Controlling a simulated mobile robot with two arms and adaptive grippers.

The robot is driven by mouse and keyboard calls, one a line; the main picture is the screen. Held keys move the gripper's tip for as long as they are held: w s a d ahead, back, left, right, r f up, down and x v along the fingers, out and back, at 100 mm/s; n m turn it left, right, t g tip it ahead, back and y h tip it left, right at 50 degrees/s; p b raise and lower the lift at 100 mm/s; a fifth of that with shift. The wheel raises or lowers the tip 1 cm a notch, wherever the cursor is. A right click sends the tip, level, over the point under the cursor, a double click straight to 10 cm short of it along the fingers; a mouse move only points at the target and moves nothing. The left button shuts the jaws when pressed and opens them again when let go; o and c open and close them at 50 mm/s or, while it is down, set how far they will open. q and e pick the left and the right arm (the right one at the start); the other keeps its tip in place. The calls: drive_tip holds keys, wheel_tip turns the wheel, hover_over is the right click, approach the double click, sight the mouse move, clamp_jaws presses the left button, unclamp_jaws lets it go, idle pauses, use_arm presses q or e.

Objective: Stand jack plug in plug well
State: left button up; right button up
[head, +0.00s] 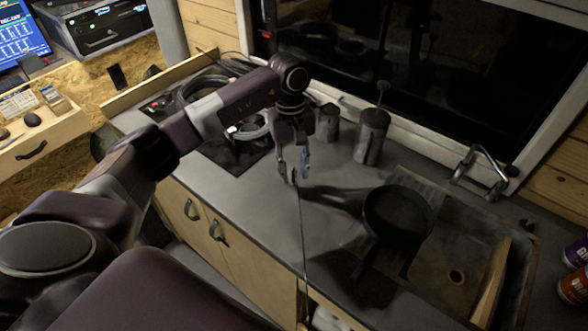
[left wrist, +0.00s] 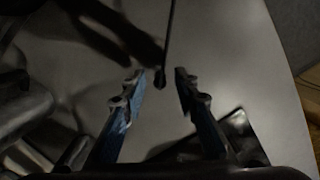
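My left gripper (head: 294,181) is low over the grey counter, with its fingers apart. In the left wrist view the gripper (left wrist: 158,83) shows a clear gap between its two blue-lined fingers. A thin dark cord (left wrist: 169,40) runs into that gap and ends in a small dark tip (left wrist: 160,80), perhaps the jack plug. The tip lies between the fingertips, with space visible on both sides. In the head view a thin dark line (head: 302,235) runs from the gripper towards the counter's front edge. I cannot pick out the plug well. My right gripper is not in view.
A tall canister (head: 371,137) and a smaller one (head: 328,123) stand behind. Coiled cables (head: 205,88) lie at the back left. Counter just left of the gripper is clear.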

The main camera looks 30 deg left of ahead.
use_arm(q)
drive_tip(key=shift+r, duration=0.1)
drive_tip(key=shift+r, duration=0.2)
wheel_tip(320, 180, up, 10)
drive_tip(key=a+b, duration=0.1)
drive_tip(key=b, duration=0.2)
drive_tip(key=shift+w, duration=0.45)
drive_tip(key=shift+o, duration=0.5)
drive_tip(key=shift+r, duration=0.7)
drive_tip(key=f+p, duration=0.1)
drive_tip(key=f, duration=0.2)
drive_tip(key=s+d+f+t+y+p, duration=0.1)
drive_tip(key=f+p, duration=0.1)
drive_tip(key=f, duration=0.2)
drive_tip(key=f+t+y+p, duration=0.1)
drive_tip(key=f, duration=0.2)
drive_tip(key=shift+s+d+f, duration=0.15)
drive_tip(key=shift+f, duration=0.45)
